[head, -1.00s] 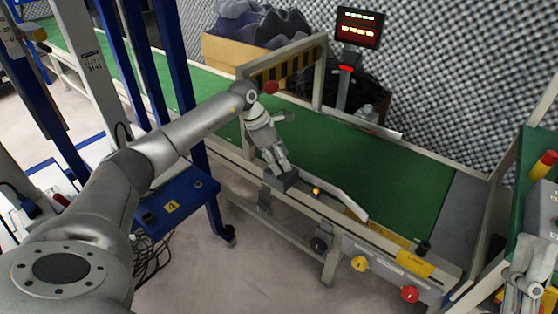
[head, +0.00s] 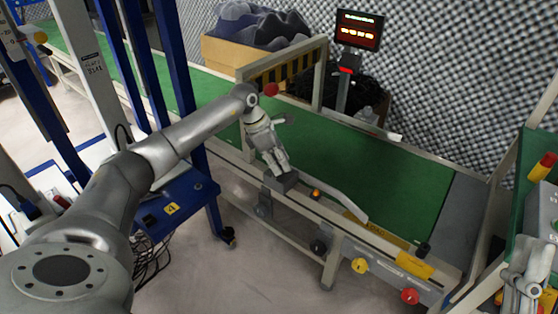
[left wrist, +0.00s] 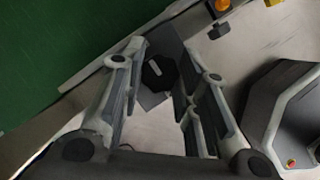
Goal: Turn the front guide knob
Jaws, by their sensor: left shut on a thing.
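The front guide knob (left wrist: 160,73) is a dark, many-sided knob on a grey mounting block. In the left wrist view it sits between the fingers of my left gripper (left wrist: 162,60), which is shut on it. In the head view my left gripper (head: 280,168) points down at the grey block (head: 281,182) on the near conveyor rail, and the knob itself is hidden there. A pale bent guide bar (head: 342,202) runs from near the block over the green belt. My right gripper (head: 522,284) shows in part at the lower right; its jaw state is unclear.
A blue frame (head: 190,200) stands left of the conveyor, below my left arm. The green belt (head: 375,170) is clear beyond the bar.

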